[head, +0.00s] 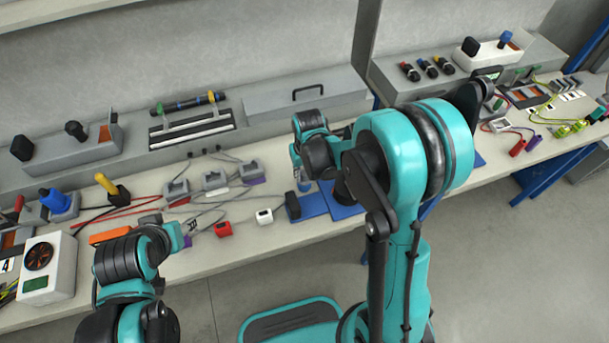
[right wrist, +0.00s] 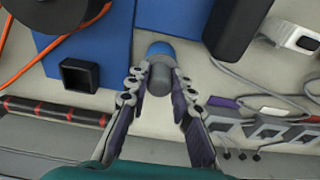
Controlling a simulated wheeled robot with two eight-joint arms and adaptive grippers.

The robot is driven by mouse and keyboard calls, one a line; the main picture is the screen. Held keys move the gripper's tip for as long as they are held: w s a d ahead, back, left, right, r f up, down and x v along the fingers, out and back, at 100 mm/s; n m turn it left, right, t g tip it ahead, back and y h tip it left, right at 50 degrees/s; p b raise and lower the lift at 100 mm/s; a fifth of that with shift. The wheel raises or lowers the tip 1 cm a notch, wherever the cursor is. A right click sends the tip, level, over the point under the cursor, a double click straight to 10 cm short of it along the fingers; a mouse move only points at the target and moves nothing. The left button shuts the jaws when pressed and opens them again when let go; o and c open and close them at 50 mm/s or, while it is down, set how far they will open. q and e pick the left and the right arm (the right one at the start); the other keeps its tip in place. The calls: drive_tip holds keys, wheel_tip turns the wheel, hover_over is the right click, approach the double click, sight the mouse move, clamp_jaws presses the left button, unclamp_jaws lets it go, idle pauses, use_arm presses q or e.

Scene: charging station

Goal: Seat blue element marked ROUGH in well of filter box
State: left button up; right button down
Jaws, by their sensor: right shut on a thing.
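My right gripper (right wrist: 158,75) is shut on a small rounded piece, the blue element (right wrist: 160,50), with a blue far end and a grey near end. No ROUGH mark can be read. In the head view the right gripper (head: 302,176) is over the bench, with the blue element (head: 304,186) below it. A black box with an open square well (right wrist: 80,75), which looks like the filter box, sits on a blue mat, left of the gripper in the wrist view and apart from the element. My left gripper (head: 180,235) is near the bench front; its opening is unclear.
A tall black block (right wrist: 235,25) stands beside the blue mats, also in the head view (head: 292,206). White (head: 264,216) and red (head: 223,229) connectors and grey cabled sockets (head: 214,181) lie to the left. An orange cable (right wrist: 45,50) crosses near the box. My right arm hides the bench behind it.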

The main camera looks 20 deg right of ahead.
drive_tip(key=shift+r, duration=0.1)
drive_tip(key=shift+f, duration=0.25)
drive_tip(key=c, duration=1.3)
unclamp_jaws()
drive_tip(key=shift+r, duration=0.15)
